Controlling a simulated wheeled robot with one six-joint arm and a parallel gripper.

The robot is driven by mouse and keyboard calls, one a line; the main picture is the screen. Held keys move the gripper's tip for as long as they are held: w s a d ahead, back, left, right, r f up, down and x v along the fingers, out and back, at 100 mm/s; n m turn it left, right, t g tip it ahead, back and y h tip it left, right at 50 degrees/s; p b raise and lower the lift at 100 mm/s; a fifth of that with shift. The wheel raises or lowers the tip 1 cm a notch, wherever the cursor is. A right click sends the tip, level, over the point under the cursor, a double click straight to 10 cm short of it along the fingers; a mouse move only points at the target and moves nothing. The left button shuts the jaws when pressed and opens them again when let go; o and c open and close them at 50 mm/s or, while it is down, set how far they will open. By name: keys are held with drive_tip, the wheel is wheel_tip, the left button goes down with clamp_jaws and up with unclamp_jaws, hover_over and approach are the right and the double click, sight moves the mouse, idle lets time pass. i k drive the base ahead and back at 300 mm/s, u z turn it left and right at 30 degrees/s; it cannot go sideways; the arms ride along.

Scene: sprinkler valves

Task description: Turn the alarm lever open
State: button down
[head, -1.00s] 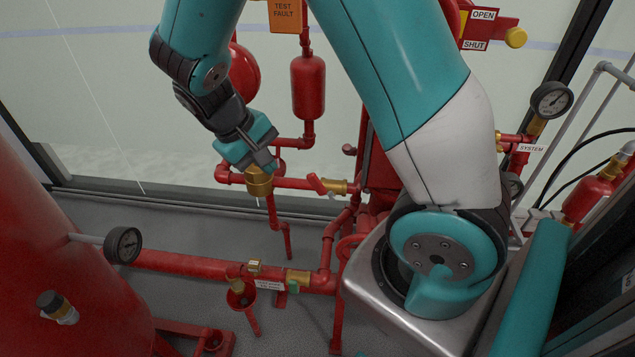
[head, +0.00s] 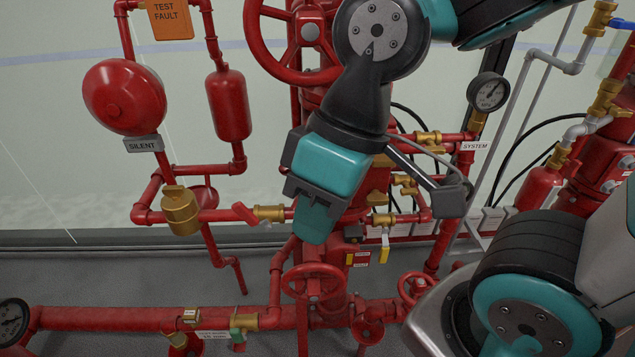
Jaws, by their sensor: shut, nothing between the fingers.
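A brass valve (head: 268,213) sits on the red horizontal pipe below the red alarm bell (head: 124,97) and its SILENT plate. A short red lever (head: 244,213) shows at the valve's left end, slanted across the pipe line; I take it as the alarm lever. A small white tag hangs near it. My gripper (head: 314,222) points down, to the right of the valve and lever. Its teal fingers are shut and empty. It appears apart from the lever, though its depth relative to the pipe is hard to tell.
A brass fitting (head: 180,210) is left of the lever. A large red handwheel (head: 262,45) stands above my gripper, and a smaller red handwheel (head: 314,283) below it. Yellow-handled valves (head: 384,248) and a SYSTEM gauge (head: 488,92) are to the right.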

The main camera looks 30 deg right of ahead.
sight(240, 209)
drive_tip(key=z, duration=0.3)
drive_tip(key=k, duration=1)
drive_tip(key=u, duration=1)
drive_tip(key=i, duration=1)
